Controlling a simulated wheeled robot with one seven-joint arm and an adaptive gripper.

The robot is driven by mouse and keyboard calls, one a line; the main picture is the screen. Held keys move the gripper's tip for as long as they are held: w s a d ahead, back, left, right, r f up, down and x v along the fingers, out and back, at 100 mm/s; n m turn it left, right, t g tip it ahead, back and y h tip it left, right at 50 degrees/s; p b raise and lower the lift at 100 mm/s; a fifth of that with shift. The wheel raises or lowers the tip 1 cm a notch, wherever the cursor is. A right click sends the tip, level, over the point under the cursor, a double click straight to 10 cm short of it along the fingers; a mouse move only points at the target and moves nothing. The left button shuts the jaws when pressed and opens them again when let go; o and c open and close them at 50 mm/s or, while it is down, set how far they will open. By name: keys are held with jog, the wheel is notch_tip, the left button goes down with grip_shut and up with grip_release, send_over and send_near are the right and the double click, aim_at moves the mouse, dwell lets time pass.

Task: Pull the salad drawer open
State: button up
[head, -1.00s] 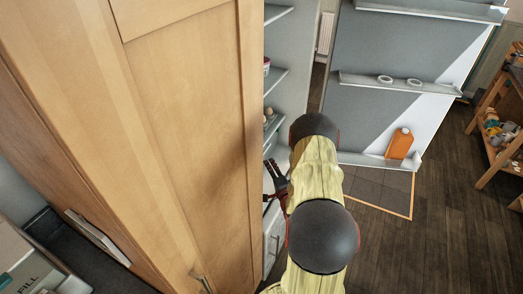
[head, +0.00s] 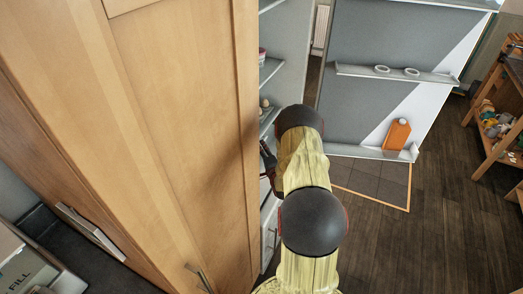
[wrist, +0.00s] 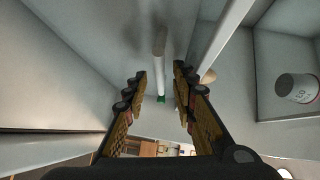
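The salad drawer appears to be the white front (head: 269,226) low in the open fridge in the head view, a narrow strip between the wooden panel and my arm. It has a thin upright handle. My gripper (head: 267,165) is mostly hidden there by my arm and the panel's edge. In the wrist view my gripper (wrist: 159,98) is open, its two fingers apart with nothing clasped. A pale bar (wrist: 160,60) with a green end shows between and beyond the fingertips. It looks like a handle; I cannot tell whether the fingers reach around it.
The tall wooden panel (head: 180,130) stands close on the left. The fridge door (head: 385,80) stands wide open, with an orange carton (head: 397,134) on its lowest rack. A white tub (wrist: 297,88) sits on a shelf in the wrist view. The floor (head: 430,230) at right is clear.

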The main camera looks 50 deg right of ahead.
jog(key=shift+c, duration=1.2)
jog(key=c, duration=0.4)
grip_shut()
